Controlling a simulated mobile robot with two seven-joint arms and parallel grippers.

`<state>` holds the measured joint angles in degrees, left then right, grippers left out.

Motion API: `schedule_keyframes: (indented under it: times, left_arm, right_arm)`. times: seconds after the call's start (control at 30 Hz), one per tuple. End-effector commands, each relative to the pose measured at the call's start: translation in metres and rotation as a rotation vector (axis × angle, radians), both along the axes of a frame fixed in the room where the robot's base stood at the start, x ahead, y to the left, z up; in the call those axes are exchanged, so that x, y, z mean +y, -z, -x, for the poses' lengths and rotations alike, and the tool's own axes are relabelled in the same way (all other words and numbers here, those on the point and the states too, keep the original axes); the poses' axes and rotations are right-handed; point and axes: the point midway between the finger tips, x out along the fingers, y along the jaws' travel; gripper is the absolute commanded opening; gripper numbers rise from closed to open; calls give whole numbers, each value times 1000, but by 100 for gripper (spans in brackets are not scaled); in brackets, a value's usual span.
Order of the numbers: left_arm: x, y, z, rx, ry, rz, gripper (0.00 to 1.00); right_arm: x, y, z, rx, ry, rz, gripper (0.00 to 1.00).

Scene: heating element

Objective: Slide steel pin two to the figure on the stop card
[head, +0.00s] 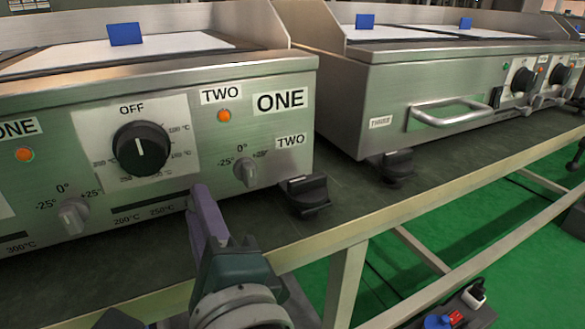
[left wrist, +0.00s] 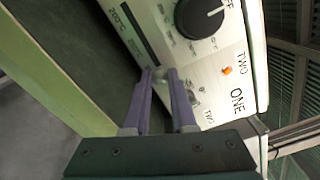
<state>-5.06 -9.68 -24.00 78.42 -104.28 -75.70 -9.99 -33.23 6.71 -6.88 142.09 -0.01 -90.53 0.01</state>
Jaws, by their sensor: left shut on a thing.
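My left gripper (head: 203,200) is at the low front of the near griddle, over the right part of the temperature slot (head: 145,215) marked 200°C and 250°C. In the left wrist view its two purple fingertips (left wrist: 160,76) are closed around a small pale metal pin (left wrist: 160,73), which I take to be steel pin two. The slot (left wrist: 128,35) also shows there, beyond the fingertips. In the head view the fingers hide the pin. I cannot make out a stop card or its figure. My right gripper is not in view.
A large black knob (head: 141,148) and a small offset knob (head: 245,170) are on the panel near my fingers. A second griddle (head: 440,95) stands farther right.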

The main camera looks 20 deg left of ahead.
Motion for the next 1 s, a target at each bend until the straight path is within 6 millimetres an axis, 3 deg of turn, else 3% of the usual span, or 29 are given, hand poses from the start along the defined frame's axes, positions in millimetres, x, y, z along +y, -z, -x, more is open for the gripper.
schedule_keyframes:
  times: [0.27, 0.57, 0.83, 0.87, 1.0]
  left_arm:
    - [2, 0, 1, 2, 0, -1, 0]
    - [26, -1, 31, 5, -1, 0, 0]
    - [26, 1, 31, 3, -1, 1, 0]
    - [26, 1, 31, 3, -1, 1, 28]
    - [26, 1, 31, 2, -1, 1, 43]
  right_arm:
    - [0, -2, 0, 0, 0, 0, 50]
    - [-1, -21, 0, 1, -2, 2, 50]
    - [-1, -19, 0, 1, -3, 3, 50]
    - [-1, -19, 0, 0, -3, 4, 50]
    - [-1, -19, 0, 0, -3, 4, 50]
